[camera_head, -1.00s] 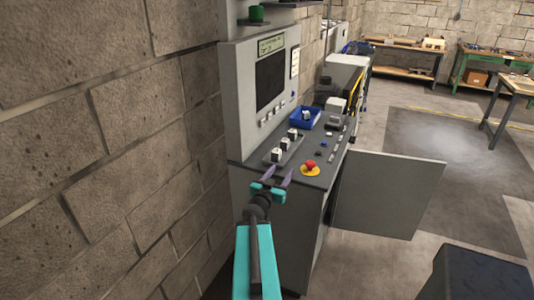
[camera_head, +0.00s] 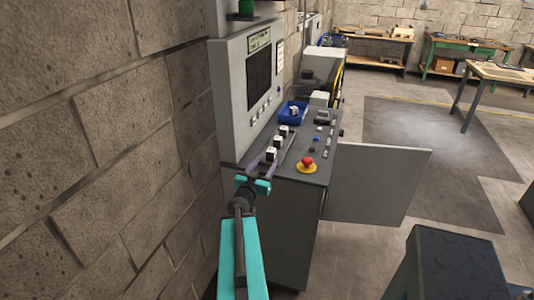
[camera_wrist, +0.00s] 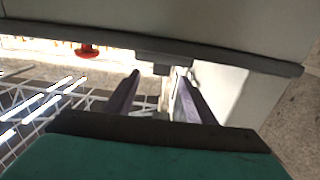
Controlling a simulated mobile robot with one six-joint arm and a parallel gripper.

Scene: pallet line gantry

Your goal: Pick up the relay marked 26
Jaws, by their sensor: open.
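Three white relays with dark parts stand in a row on the console top: a near one (camera_head: 271,154), a middle one (camera_head: 278,141) and a far one (camera_head: 284,130). Another white piece (camera_head: 294,111) sits in a blue bin behind them. No number is readable, so I cannot tell which is marked 26. My gripper (camera_head: 264,167) is open, its purple fingers at the near end of the row, just in front of the near relay. Whether they touch anything is unclear. In the wrist view the open fingers (camera_wrist: 158,76) point at a grey edge, with no relay recognisable between them.
A red emergency button (camera_head: 307,162) on a yellow base stands right of the row. The console's upright screen panel (camera_head: 248,75) rises at left, near the brick wall. An open grey door (camera_head: 375,185) sticks out at right. The blue bin (camera_head: 287,106) stands farther back.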

